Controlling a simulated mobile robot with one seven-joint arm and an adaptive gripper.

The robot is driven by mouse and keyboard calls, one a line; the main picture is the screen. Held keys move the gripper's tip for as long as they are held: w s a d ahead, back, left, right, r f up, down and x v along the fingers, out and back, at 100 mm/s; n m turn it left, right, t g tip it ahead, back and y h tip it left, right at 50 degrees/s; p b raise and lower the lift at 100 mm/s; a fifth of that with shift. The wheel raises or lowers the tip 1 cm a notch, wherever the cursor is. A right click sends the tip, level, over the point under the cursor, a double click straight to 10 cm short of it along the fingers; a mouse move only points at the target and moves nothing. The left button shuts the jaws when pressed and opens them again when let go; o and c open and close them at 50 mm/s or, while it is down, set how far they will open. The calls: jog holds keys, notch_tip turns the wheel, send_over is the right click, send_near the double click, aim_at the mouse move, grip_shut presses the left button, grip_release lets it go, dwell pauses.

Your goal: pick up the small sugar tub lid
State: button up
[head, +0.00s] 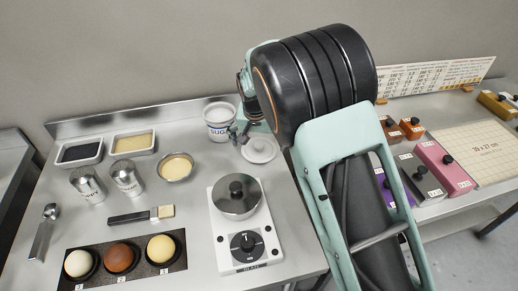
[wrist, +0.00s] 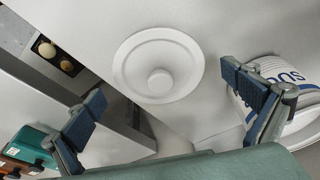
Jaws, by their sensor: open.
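The small sugar tub lid (head: 260,151) is a white round disc with a central knob. It lies flat on the steel bench, just right of the white sugar tub (head: 217,130) with blue lettering. My gripper (head: 241,132) is above the bench beside the tub and lid, partly hidden by my arm. In the wrist view the lid (wrist: 135,82) lies beyond the gap between the two blue-padded fingers of my gripper (wrist: 166,90), which are spread and empty. The tub (wrist: 300,95) is close behind the right finger and partly hidden by it.
A white scale (head: 240,252) with a round metal pan stands in front of the lid. A metal bowl (head: 176,168), two shakers and two trays are to the left. Weights and coloured blocks (head: 443,168) lie on the right-hand bench, past a gap.

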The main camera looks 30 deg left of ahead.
jog(key=shift+f, duration=0.35)
jog(key=shift+c, duration=0.3)
